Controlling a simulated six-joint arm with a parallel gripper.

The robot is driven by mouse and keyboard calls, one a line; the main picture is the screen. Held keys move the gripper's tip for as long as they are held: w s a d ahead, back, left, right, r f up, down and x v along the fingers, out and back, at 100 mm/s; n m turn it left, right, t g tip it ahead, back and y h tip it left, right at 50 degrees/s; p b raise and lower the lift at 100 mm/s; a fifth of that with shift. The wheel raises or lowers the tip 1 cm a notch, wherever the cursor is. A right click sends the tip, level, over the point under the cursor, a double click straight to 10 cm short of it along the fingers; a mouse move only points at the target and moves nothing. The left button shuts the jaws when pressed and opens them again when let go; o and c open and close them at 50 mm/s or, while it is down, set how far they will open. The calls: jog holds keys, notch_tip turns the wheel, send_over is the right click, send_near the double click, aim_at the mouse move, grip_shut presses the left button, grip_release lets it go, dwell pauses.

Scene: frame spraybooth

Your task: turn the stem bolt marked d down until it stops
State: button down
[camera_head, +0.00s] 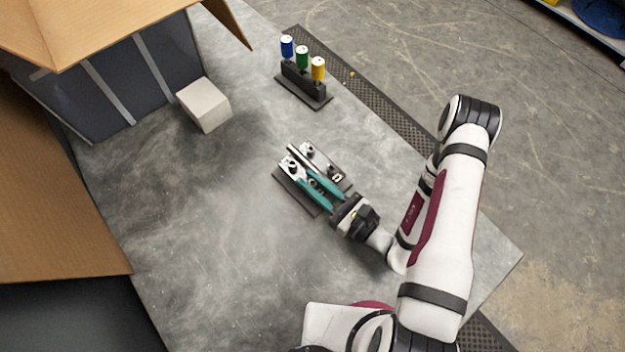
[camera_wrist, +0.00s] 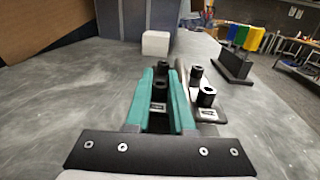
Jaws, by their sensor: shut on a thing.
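A dark bolt fixture (camera_head: 283,178) with pale plates lies on the table in the head view. Several black stem bolts stand on it, two of them to the right of my fingers in the wrist view: a farther bolt (camera_wrist: 196,72) and a nearer bolt (camera_wrist: 206,97). My gripper (camera_head: 307,172) reaches over the fixture with two teal fingers. In the wrist view, my gripper (camera_wrist: 161,72) has a stem bolt (camera_wrist: 161,69) between its fingertips and is shut on it. Small label plates show, but I cannot read their letters, so I cannot tell which bolt is d.
A black rack (camera_head: 300,85) holds blue, green and yellow-handled tools beyond the fixture. A pale block (camera_head: 204,105) stands by the dark booth (camera_head: 130,85) with cardboard flaps. The grey table (camera_head: 220,250) is clear left of the fixture.

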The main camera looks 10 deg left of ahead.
jog(key=shift+a+r+m+t, duration=0.1)
jog(key=shift+m+t, duration=0.3)
jog(key=shift+m+t+h, duration=0.4)
jog(key=shift+t+h, duration=0.2)
jog(key=shift+h, duration=0.2)
jog(key=c, duration=0.8)
grip_release()
jog(key=shift+o, duration=0.2)
jog(key=v, duration=1.6)
